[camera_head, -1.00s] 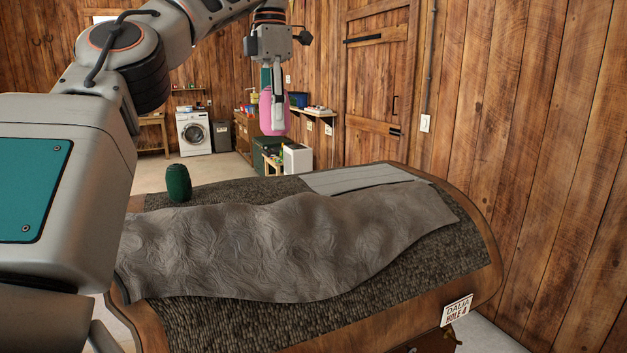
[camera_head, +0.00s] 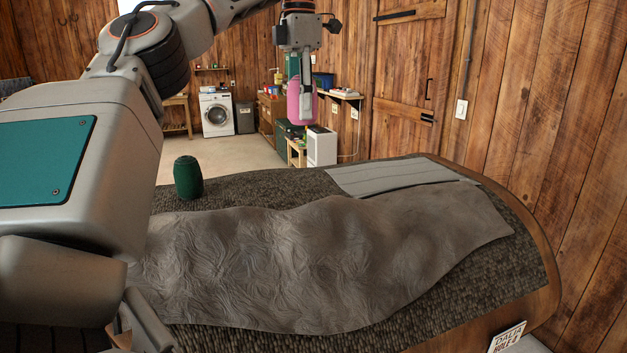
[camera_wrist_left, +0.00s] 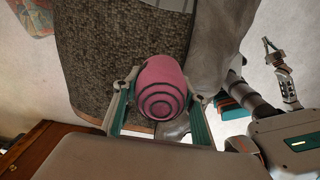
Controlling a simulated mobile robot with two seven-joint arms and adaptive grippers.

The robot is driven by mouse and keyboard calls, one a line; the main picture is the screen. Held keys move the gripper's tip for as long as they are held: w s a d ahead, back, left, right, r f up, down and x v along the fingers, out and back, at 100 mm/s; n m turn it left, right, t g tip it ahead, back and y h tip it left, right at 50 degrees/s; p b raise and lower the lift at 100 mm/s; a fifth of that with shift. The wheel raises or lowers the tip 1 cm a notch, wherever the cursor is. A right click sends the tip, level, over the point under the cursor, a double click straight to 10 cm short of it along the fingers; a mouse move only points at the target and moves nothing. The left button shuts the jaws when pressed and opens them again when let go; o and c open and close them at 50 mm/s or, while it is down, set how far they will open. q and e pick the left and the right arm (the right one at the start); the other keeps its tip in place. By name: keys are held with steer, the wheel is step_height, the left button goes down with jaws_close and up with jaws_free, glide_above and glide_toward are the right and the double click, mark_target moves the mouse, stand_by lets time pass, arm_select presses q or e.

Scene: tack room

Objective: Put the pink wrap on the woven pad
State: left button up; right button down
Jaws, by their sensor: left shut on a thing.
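My left gripper (camera_head: 305,112) is shut on the pink wrap (camera_head: 294,106), a rolled cylinder held upright. It hangs in the air, beyond the table's far edge in the head view. In the left wrist view the wrap (camera_wrist_left: 161,88) shows its dark-ringed rolled end between the fingers. The dark woven pad (camera_head: 262,187) covers the curved wooden table top. A wrinkled grey cloth (camera_head: 300,260) hides much of its middle. In the left wrist view my right gripper (camera_wrist_left: 272,46) is at the right, small and empty-looking; its finger gap is unclear.
A green roll (camera_head: 188,178) stands on the pad's far left part. A flat light grey panelled piece (camera_head: 385,178) lies at its far right. Bare pad shows between them. A washing machine (camera_head: 216,115) and low shelves stand beyond; a plank wall closes the right.

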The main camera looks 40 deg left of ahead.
arm_select(q)
step_height(320, 180, down, 17)
steer(key=shift+a+f, duration=0.1)
steer(key=shift+f, duration=0.1)
stand_by(0.3)
steer(key=shift+f, duration=0.2)
steer(key=o, duration=1.1)
steer(key=shift+o, duration=0.2)
steer(key=shift+r, duration=0.1)
step_height(320, 180, up, 12)
